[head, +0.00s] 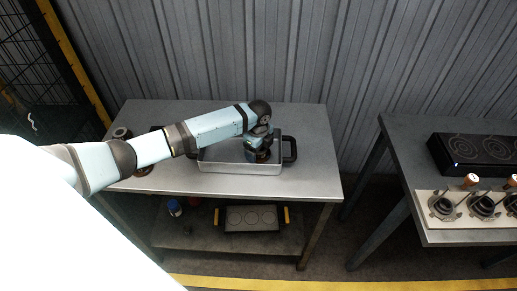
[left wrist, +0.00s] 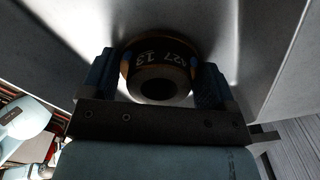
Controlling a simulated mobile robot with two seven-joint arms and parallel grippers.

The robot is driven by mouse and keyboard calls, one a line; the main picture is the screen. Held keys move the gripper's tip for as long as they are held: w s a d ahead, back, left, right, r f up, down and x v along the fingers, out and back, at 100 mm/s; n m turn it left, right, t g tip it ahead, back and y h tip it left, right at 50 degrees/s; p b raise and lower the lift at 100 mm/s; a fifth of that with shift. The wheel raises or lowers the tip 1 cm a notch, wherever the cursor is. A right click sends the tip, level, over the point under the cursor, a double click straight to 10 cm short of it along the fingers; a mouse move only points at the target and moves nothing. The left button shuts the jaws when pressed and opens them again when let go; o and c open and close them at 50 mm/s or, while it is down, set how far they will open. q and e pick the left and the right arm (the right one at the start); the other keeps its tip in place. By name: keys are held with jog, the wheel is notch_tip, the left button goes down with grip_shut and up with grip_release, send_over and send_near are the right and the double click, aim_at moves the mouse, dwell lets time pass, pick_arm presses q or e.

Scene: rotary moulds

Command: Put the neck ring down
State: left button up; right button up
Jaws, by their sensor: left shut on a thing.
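The neck ring (left wrist: 157,57) is a dark ring with pale digits, a copper-coloured edge and a round hole, seen in the left wrist view. My left gripper (left wrist: 155,78) is shut on it, with one blue finger on each side. In the head view my left gripper (head: 260,146) points down inside a metal tray (head: 240,168) with black handles. The ring shows there only as a small dark shape below the fingers. I cannot tell whether it touches the tray floor. My right gripper is out of view.
The tray stands on a grey table (head: 310,135). Dark ring-shaped parts (head: 122,132) lie at the table's left, partly behind my arm. A lower shelf holds a box with yellow handles (head: 251,218). A second table at right carries a black hotplate (head: 475,152) and burner-like fittings (head: 443,207).

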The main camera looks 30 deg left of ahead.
pick_arm(q)
jog(key=o, duration=1)
jog(key=shift+f, duration=0.15)
notch_tip(320, 180, up, 12)
jog(key=shift+r, duration=0.2)
